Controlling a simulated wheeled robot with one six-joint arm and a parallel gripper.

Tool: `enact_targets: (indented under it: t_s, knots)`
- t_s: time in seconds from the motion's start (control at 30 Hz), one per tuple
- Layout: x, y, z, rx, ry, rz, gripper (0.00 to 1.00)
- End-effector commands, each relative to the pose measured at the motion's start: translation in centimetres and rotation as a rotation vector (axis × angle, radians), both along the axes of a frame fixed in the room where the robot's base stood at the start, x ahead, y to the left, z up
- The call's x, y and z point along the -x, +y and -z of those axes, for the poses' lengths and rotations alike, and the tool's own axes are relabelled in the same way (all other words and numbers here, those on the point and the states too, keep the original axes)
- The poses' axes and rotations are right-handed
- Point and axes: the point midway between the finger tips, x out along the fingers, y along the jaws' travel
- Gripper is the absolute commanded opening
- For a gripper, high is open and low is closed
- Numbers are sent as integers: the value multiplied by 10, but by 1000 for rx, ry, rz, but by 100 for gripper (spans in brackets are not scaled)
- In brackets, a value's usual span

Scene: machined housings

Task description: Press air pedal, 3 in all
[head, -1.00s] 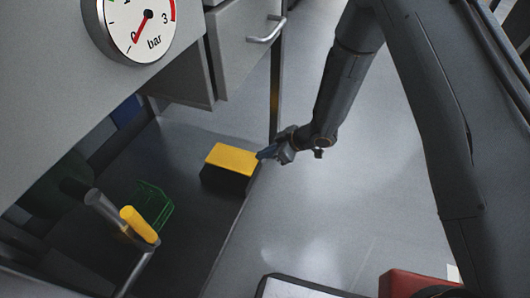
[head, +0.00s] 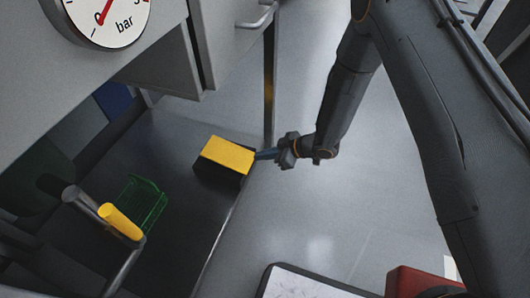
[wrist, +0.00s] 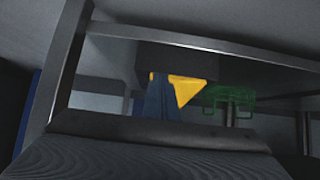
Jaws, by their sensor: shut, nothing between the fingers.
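The air pedal has a yellow top (head: 228,155) on a black base (head: 214,179) and sits on a dark mat under the bench. My gripper (head: 259,154) is shut and empty, its tips at the right edge of the yellow top. I cannot tell whether they touch it. In the wrist view the shut fingers (wrist: 155,102) cover part of the yellow surface (wrist: 187,88). The pressure gauge (head: 107,15), marked in bar, is cut by the top edge; its red needle points close to 0.
A green wire basket (head: 140,203) and a yellow-ended handle (head: 120,221) stand left of the pedal. A grey drawer cabinet (head: 228,35) and a bench leg (head: 269,85) are above it. A red box (head: 420,283) is at the lower right. The floor (head: 310,205) right of the pedal is clear.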

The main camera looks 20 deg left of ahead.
Motion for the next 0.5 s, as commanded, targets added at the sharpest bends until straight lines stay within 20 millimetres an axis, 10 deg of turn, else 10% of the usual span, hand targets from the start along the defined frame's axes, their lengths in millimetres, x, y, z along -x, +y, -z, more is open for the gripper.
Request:
enact_targets:
  t_s: [0.5]
  knots:
    - [4,-1,-18,1,0,-8,0]
